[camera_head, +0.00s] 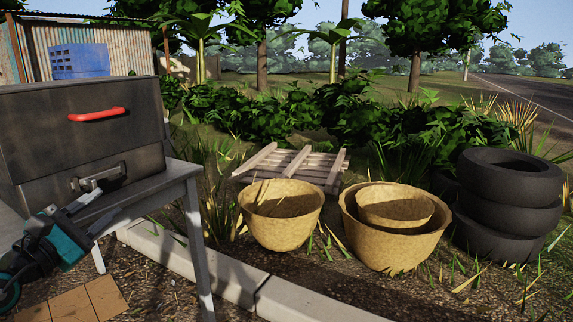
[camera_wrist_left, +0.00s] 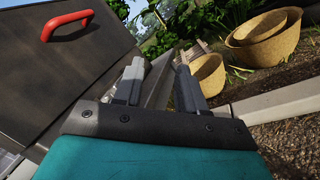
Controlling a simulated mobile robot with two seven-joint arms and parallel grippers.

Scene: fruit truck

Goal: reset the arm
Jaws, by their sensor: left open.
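My left gripper (camera_head: 98,208) comes in from the left edge of the head view, in front of the grey table and the dark metal box. Its two fingers are apart with nothing between them. In the left wrist view my left gripper (camera_wrist_left: 160,80) also shows open and empty, with the table edge behind its fingers. My right gripper is not in view.
The dark box (camera_head: 80,135) with a red handle (camera_head: 97,114) stands on the grey table (camera_head: 183,172). Woven baskets (camera_head: 282,228) (camera_head: 395,245) sit on the ground beyond a concrete curb (camera_head: 215,272). Stacked tyres (camera_head: 508,215) stand at right.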

